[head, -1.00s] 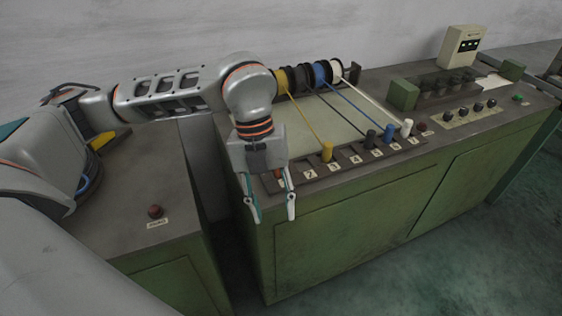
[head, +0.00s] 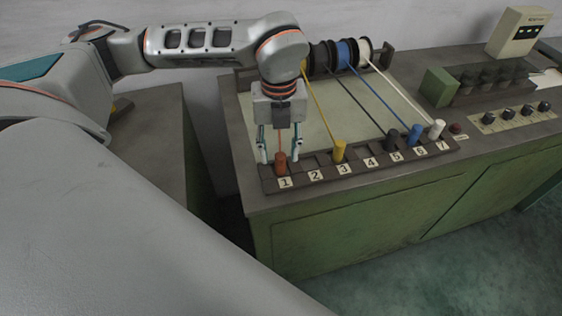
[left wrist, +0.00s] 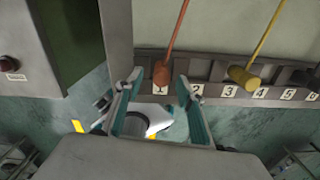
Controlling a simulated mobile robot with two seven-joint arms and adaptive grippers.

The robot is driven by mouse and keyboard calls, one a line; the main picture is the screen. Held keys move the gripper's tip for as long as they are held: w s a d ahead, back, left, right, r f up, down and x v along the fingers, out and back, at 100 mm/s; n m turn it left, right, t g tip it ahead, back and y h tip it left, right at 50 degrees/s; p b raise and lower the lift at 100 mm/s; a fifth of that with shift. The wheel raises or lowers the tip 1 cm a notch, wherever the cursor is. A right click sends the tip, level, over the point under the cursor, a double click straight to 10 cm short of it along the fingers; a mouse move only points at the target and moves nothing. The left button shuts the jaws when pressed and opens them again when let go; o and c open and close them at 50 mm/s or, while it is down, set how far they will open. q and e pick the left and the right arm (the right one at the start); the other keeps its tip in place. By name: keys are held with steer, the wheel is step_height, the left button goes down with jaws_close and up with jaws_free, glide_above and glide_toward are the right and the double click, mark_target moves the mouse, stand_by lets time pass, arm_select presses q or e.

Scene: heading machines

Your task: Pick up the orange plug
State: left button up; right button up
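The orange plug (head: 281,166) stands in the slot labelled 1 of the dark numbered rack, with an orange cord running back from it. It also shows in the left wrist view (left wrist: 161,74). My left gripper (head: 280,157) is open, pointing down over the rack's left end. Its two fingers are on either side of the orange plug, apart from it. In the left wrist view the plug appears between the fingertips (left wrist: 159,80), with a gap each side; how deep it sits between them I cannot tell. My right gripper is not in view.
A yellow plug (head: 339,150) stands at slot 3. Black (head: 391,140), blue (head: 415,134) and white (head: 437,128) plugs stand farther right. Their cords run back to spools (head: 345,53). A green block (head: 438,87) and knobs sit on the right.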

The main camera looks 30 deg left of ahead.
mark_target(280, 155)
arm_select(q)
step_height(280, 155, down, 3)
steer(key=shift+w+f, duration=0.1)
jaws_close()
stand_by(0.3)
